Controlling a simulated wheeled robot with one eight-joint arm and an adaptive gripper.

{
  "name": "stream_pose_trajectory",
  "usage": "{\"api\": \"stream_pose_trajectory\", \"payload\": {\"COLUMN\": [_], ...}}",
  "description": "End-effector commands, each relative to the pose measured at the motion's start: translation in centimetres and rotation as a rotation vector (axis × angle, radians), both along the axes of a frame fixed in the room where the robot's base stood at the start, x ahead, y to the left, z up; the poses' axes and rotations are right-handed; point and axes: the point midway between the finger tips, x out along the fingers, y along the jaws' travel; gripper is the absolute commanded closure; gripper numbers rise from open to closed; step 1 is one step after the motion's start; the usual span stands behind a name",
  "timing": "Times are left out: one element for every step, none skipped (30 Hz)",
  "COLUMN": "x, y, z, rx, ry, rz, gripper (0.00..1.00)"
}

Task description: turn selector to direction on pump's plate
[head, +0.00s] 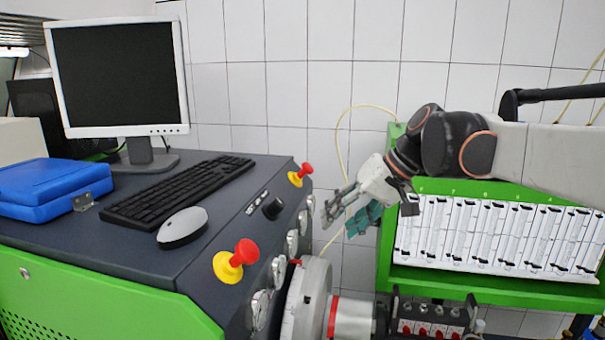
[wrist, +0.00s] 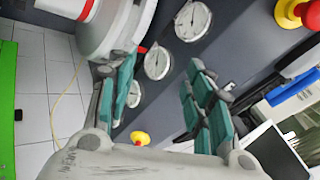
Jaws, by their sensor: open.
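A black selector knob (head: 273,208) sits on the sloped right part of the dark console top (head: 226,205) in the head view, between two red-and-yellow buttons. I cannot make out its pointer direction. A round grey pump body (head: 305,302) with a red ring stands at the console's right side; it also shows at the top left of the wrist view (wrist: 116,25). I cannot identify a readable plate on it. My gripper (head: 338,226) is open and empty, in the air to the right of the knob and apart from it. Its teal-padded fingers (wrist: 163,62) spread before the gauges in the wrist view.
Red-and-yellow buttons (head: 236,262) (head: 300,175) stick up from the console. Several round gauges (head: 278,271) line its right face. A mouse (head: 182,227), keyboard (head: 180,190) and monitor (head: 118,80) stand on the left. A green rack (head: 490,283) stands below my arm.

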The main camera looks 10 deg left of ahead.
Motion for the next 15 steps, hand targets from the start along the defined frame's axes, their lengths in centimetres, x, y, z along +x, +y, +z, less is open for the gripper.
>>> {"api": "stream_pose_trajectory", "payload": {"x": [1.2, 1.8, 2.5, 2.9, 3.4, 3.9, 4.3, 4.5, 4.9, 5.1, 5.3, 5.5, 5.6, 5.7, 5.8], "y": [0.8, 1.3, 1.9, 2.3, 2.6, 3.1, 3.4, 3.6, 4.0, 4.1, 4.3, 4.5, 4.6, 4.7, 4.9], "z": [2.8, 3.6, 4.7, 5.4, 6.1, 6.9, 7.4, 7.8, 8.3, 8.6, 8.8, 9.0, 9.2, 9.2, 9.2], "rx": [0.022, 0.036, 0.052, 0.065, 0.075, 0.090, 0.099, 0.108, 0.118, 0.124, 0.129, 0.136, 0.140, 0.142, 0.144], "ry": [0.010, 0.014, 0.020, 0.025, 0.030, 0.033, 0.037, 0.040, 0.043, 0.044, 0.046, 0.048, 0.049, 0.050, 0.051], "rz": [0.021, 0.033, 0.049, 0.059, 0.070, 0.082, 0.092, 0.100, 0.108, 0.114, 0.118, 0.124, 0.126, 0.130, 0.132], "gripper": [0.53, 0.53, 0.53, 0.53, 0.53, 0.53, 0.53, 0.53, 0.53, 0.53, 0.53, 0.53, 0.53, 0.53, 0.53]}}
